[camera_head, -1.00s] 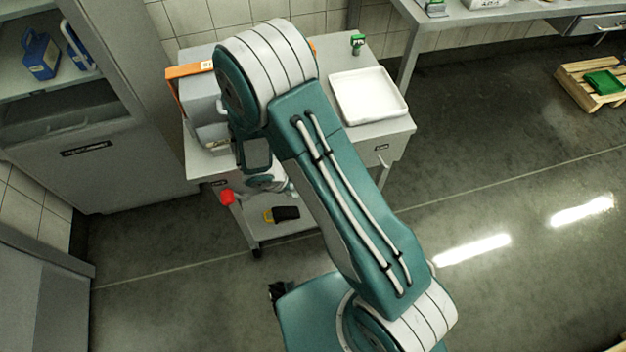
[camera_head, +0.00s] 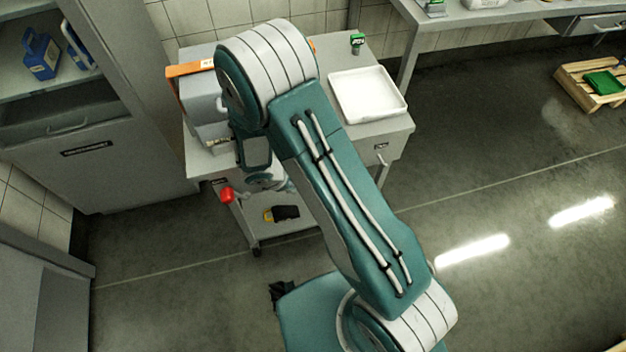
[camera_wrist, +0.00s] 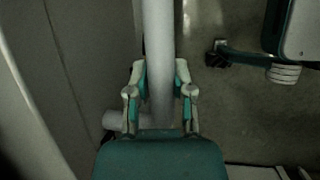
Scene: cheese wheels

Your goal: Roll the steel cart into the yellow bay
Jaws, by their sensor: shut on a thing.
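The steel cart (camera_head: 390,135) stands at the upper middle of the head view, a grey top with a lower shelf and a caster under its near corner. My arm crosses in front and hides part of it. In the wrist view my gripper (camera_wrist: 160,82) is shut on a grey round bar (camera_wrist: 158,35), which runs between its two fingers; I take it for the cart's handle. In the head view the fingers are hidden behind my arm, near the cart's left front. I see no yellow bay in either view.
A white tray (camera_head: 367,93) and a small green item (camera_head: 357,42) are on the cart top. A black-and-yellow object (camera_head: 284,213) lies on the lower shelf. A grey cabinet (camera_head: 130,165) stands left, a bench (camera_head: 470,28) behind right. Open floor (camera_head: 490,150) lies right, with a pallet (camera_head: 580,88) beyond.

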